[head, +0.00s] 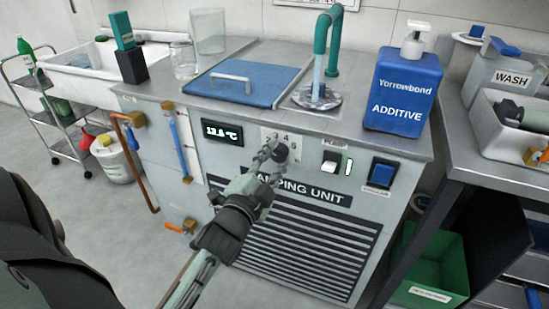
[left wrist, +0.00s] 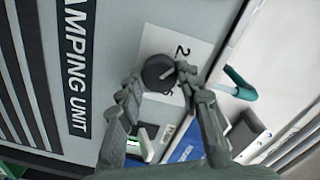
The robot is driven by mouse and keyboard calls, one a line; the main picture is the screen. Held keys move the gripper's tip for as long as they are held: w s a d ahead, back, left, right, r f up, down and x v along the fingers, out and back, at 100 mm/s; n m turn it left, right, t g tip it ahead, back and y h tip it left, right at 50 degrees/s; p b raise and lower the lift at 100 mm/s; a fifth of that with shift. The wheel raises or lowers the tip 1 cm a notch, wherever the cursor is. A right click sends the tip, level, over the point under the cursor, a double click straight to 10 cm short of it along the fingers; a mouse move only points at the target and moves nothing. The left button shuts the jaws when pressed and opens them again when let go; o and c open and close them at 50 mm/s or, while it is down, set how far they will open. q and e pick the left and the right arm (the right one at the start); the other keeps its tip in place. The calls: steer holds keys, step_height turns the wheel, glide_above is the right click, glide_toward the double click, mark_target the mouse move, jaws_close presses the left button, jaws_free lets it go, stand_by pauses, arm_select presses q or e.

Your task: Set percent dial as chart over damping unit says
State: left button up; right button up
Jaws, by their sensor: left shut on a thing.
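The damping unit (head: 230,180) is a grey cabinet with a dark name strip. Its percent dial (head: 281,152) is a black round knob on a white numbered plate, between the display (head: 222,132) and a white switch. The display seems to read about 12 °C; its digits are not sharp. My left gripper (head: 269,160) is shut on the dial from the front. In the left wrist view the black dial (left wrist: 158,72) shows between the fingertips (left wrist: 157,80), with a 2 beside it. The pointer setting is unclear. A framed sheet (head: 325,3) on the wall above is cut off, unreadable. My right gripper is out of view.
The white switch (head: 331,162) and blue switch (head: 382,173) sit right of the dial. On top are a blue lid (head: 240,85), a teal tap (head: 331,35) and a blue additive bottle (head: 401,90). A green bin (head: 430,262) stands below at the right.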

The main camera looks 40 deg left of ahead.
arm_select(q)
steer(key=shift+n, duration=0.5)
steer(key=o, duration=1.2)
steer(key=shift+c, duration=0.2)
steer(key=v, duration=0.7)
steer(key=shift+s, duration=0.25)
